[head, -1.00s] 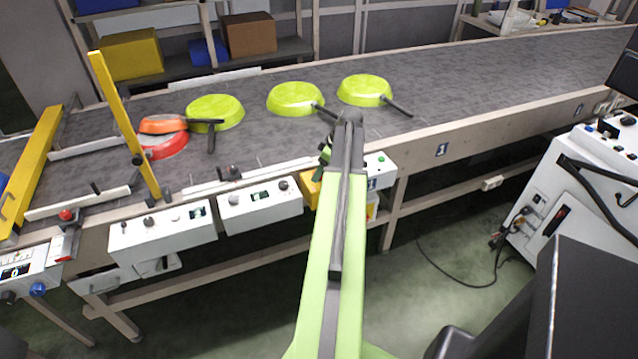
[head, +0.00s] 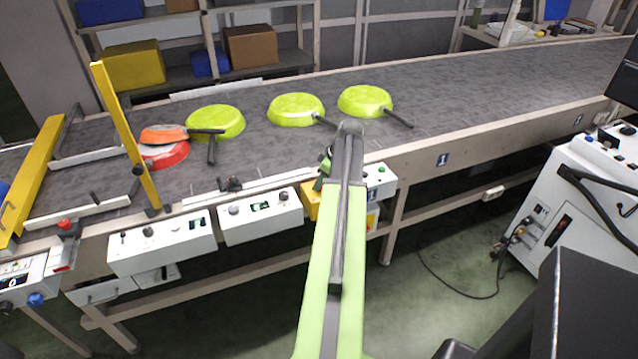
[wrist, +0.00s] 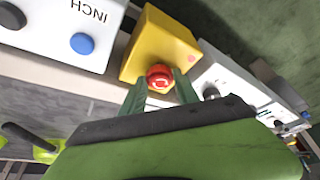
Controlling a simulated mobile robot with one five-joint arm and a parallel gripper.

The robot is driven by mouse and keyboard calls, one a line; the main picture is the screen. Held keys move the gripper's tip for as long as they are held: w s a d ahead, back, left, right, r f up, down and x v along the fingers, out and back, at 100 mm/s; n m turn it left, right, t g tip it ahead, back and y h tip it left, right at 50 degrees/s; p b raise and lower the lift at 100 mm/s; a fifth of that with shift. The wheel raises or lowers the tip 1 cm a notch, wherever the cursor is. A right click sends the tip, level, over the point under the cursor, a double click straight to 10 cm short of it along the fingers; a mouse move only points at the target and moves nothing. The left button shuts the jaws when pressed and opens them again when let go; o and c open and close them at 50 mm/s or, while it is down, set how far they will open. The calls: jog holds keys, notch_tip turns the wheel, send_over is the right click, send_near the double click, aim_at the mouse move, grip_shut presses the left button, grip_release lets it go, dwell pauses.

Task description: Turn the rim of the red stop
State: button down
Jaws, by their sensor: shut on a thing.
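The red stop (wrist: 160,77) is a round red knob with a white mark on its face, on a yellow box (wrist: 163,40) at the conveyor's front edge in the wrist view. My gripper (wrist: 161,84) has its two dark green fingers on either side of the knob, shut on it. In the head view the yellow box (head: 308,203) shows partly behind my arm, and the red stop and my fingertips are hidden there.
A white box marked INCH with a blue button (wrist: 83,43) stands beside the yellow box. White control boxes (head: 262,215) line the conveyor (head: 440,115). Green pans (head: 296,109) and a red pan (head: 170,157) lie on the belt. A white machine (head: 590,190) stands at right.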

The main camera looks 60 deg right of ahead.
jog(key=m+h, duration=0.1)
jog(key=m, duration=0.3)
jog(key=shift+a+m+h, duration=0.3)
jog(key=shift+a+h, duration=0.05)
jog(key=shift+h, duration=0.05)
jog(key=m, duration=0.2)
jog(key=m+g+h, duration=0.1)
jog(key=m, duration=0.1)
jog(key=shift+w+m+h, duration=0.1)
jog(key=shift+m+h, duration=0.2)
jog(key=shift+m, duration=0.1)
jog(key=c, duration=0.9)
grip_release()
jog(key=shift+r, duration=0.1)
